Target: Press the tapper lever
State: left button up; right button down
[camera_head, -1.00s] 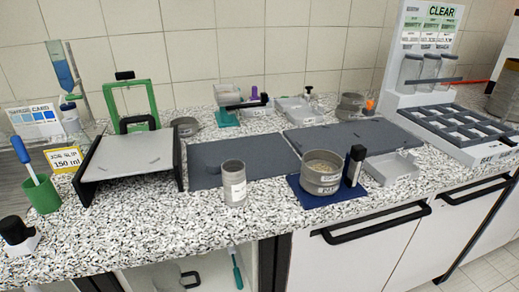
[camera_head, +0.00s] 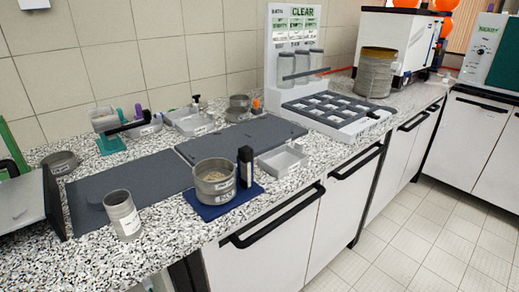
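A round metal sieve (camera_head: 215,181) holding pale grainy material stands on a dark blue base (camera_head: 222,205). A black upright post (camera_head: 245,167) stands at the sieve's right side on the same base. Farther back at the left, a teal stand (camera_head: 110,144) carries a grey cylinder (camera_head: 104,119) and a black arm (camera_head: 121,129) pointing right. I cannot tell for sure which black part is the tapper lever. Neither of my grippers shows in this view.
A metal cup (camera_head: 122,215) stands on the speckled counter (camera_head: 270,205) near its front edge. Dark grey mats (camera_head: 240,138) lie behind. A small grey tray (camera_head: 283,160) is right of the post. A rack with bottles (camera_head: 318,62) and a slotted tray (camera_head: 330,112) stand farther right.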

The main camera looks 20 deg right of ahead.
aim_at(245, 152)
jog(key=i+l, duration=0.15)
jog(key=l, duration=0.25)
jog(key=i+l, duration=0.15)
jog(key=l, duration=0.25)
jog(key=i+l, duration=0.15)
jog(key=l, duration=0.2)
jog(key=z, duration=0.05)
